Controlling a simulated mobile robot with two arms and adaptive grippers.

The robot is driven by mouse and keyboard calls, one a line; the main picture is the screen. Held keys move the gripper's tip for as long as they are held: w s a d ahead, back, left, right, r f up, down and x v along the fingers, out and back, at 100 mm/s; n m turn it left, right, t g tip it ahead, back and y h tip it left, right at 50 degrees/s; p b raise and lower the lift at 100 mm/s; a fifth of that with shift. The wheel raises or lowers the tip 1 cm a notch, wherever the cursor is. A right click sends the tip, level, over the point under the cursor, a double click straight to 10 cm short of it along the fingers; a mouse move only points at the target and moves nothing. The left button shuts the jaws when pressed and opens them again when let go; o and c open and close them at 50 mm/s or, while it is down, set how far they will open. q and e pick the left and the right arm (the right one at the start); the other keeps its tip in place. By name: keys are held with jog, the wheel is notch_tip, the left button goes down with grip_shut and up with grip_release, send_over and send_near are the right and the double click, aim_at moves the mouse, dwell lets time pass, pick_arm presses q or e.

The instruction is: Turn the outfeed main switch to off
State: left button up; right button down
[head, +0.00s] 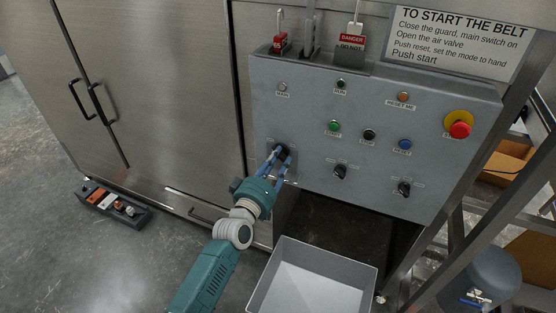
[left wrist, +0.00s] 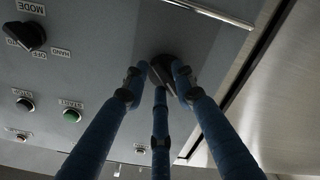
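The black rotary knob (head: 281,150) sits at the lower left of the grey control panel (head: 310,105). The label around it is too small or covered to read, so I cannot tell its setting. My left gripper (head: 281,158) reaches up to this knob with its blue fingers. In the left wrist view three fingers (left wrist: 160,78) close in around the dark knob (left wrist: 162,68), their tips against its sides with no clear gap. The fingers hide part of the knob. My right gripper is not in view.
Two other black knobs (head: 340,172) (head: 404,188) sit to the right. Green (head: 334,127), black (head: 369,135) and blue (head: 405,145) buttons and a red emergency stop (head: 460,129) are above. A grey bin (head: 273,277) stands below. Red tags (head: 351,40) hang on top.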

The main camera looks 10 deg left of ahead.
pick_arm(q)
jog(key=shift+o, duration=0.3)
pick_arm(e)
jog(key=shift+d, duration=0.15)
pick_arm(q)
jog(key=s+a, duration=0.2)
jog(key=s, duration=0.9)
jog(key=shift+s+a, duration=0.15)
jog(key=shift+s, duration=0.25)
